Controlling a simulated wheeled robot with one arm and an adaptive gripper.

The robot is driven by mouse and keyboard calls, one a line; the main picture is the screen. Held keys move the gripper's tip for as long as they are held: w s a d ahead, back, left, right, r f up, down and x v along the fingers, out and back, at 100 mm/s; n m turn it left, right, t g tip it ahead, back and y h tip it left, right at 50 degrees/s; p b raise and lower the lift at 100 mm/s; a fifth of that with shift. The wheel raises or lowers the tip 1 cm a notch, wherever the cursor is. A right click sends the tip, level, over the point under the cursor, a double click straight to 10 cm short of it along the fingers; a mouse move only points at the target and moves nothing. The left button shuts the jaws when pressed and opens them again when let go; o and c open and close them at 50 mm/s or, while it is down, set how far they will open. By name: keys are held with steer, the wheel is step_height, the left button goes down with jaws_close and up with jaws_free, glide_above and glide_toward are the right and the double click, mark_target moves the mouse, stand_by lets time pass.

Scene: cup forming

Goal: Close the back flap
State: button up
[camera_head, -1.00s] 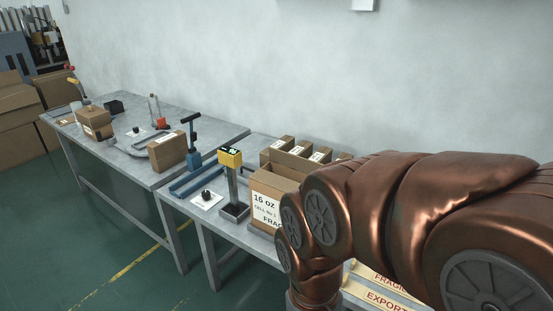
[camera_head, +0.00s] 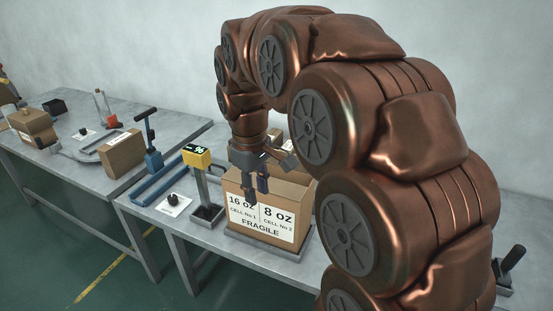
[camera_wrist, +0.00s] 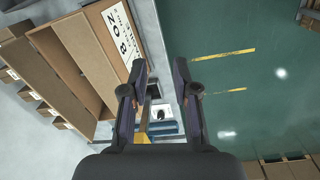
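A cardboard box (camera_head: 290,196) with a white "16 oz / 8 oz FRAGILE" label stands on a grey plate on the near table. In the head view my arm arches over it, and my gripper (camera_head: 257,196) points down in front of its upper front side. The arm and gripper hide most of the box top, so the back flap cannot be made out there. In the wrist view, brown cardboard panels of the box (camera_wrist: 88,58) lie left of my gripper (camera_wrist: 161,75). Its two fingers are apart with nothing between them.
A yellow-headed display post (camera_head: 197,158) stands just left of the box. A blue clamp-like tool (camera_head: 152,160) and another carton (camera_head: 122,153) are farther left. Other labelled cartons (camera_wrist: 30,92) are beside the box in the wrist view. A wall closes off the back.

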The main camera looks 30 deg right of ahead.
steer(key=w+d+n, duration=0.1)
steer(key=w+d, duration=0.5)
steer(key=w, duration=0.2)
steer(key=n+t+h+b, duration=0.1)
steer(key=b, duration=0.1)
glide_toward(276, 159)
steer(key=f, duration=0.1)
steer(key=shift+w+d+f+p, duration=0.1)
steer(key=shift+d+f+p, duration=0.25)
steer(key=shift+f, duration=0.95)
steer(key=shift+w+d+f+p, duration=0.1)
steer(key=shift+f+p, duration=0.45)
steer(key=shift+f, duration=0.75)
steer(key=shift+w+d+f+p, duration=0.2)
steer(key=shift+f+p, duration=0.25)
steer(key=shift+f, duration=0.9)
jaws_close()
